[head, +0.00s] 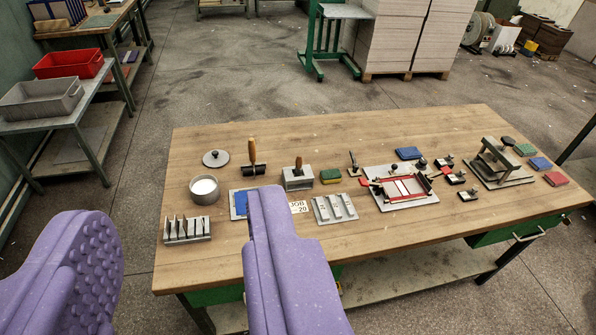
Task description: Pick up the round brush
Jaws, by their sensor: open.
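My gripper (182,222) shows as two purple fingers at the lower left, wide apart with nothing between them. It is in front of and above the wooden workbench (400,135). A wooden-handled tool stands upright in a grey block (298,183) at the bench's middle left; this may be the round brush, but its bristles are hidden. Left of it, another wooden-handled tool (252,158) has a wide dark head like a roller. The right finger covers part of a blue pad (238,205) near the front.
A pot of white stuff (204,188), its lid (215,158) and a slotted rack (186,230) stand at the bench's left. A red-framed jig (402,188) and a grey press (500,165) stand to the right. The bench's front strip is mostly clear.

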